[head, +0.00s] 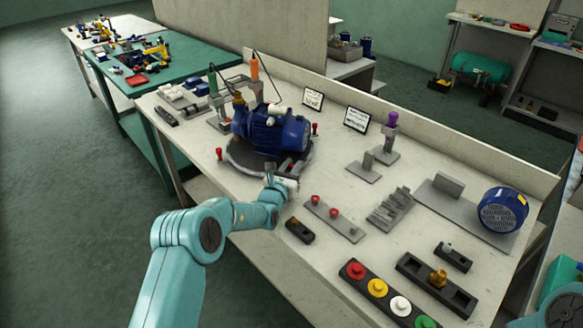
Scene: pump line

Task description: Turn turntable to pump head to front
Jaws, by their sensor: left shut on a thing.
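A blue pump (272,130) with a ribbed motor body sits on a round dark grey turntable (238,158). Its motor body points right, and the end with a brass-coloured fitting (239,100) faces the left. Posts with red knobs stand around the turntable, one at the left (219,153) and one at the right (315,128). My left gripper (288,178) is at the turntable's front rim, shut on what looks like a turntable handle; the fingers hide most of it. My right gripper is out of view; only part of my right arm shows at the bottom right.
A row of coloured buttons (383,293) is at the front edge. A blue fan cover (502,210) stands at the right. Two small signs stand behind.

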